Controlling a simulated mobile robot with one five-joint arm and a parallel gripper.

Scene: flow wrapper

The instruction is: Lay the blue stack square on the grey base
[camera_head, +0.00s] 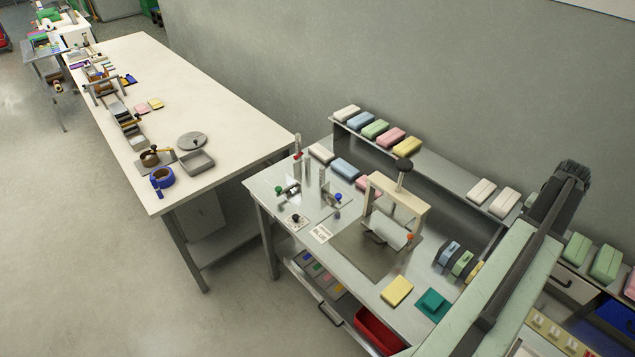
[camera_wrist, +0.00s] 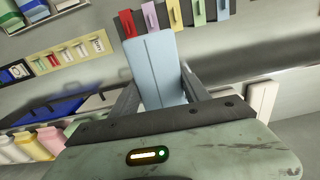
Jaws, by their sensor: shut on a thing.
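The light blue stack (camera_wrist: 152,58) is a long flat block with a seam down its middle. In the wrist view my gripper (camera_wrist: 160,82) is shut on it, one dark finger along each side, and the stack sticks out past the fingers. In the head view my arm crosses the right side; the held stack cannot be made out there. A dark grey plate (camera_head: 355,251) lies on the metal bench under a cream press frame (camera_head: 395,190); I cannot tell whether it is the grey base. A light grey piece (camera_head: 388,231) sits on it.
A wall shelf (camera_head: 455,176) holds several coloured packs. A red bin (camera_head: 378,330) is below. In the wrist view, coloured tags (camera_wrist: 174,14) hang beyond the stack.

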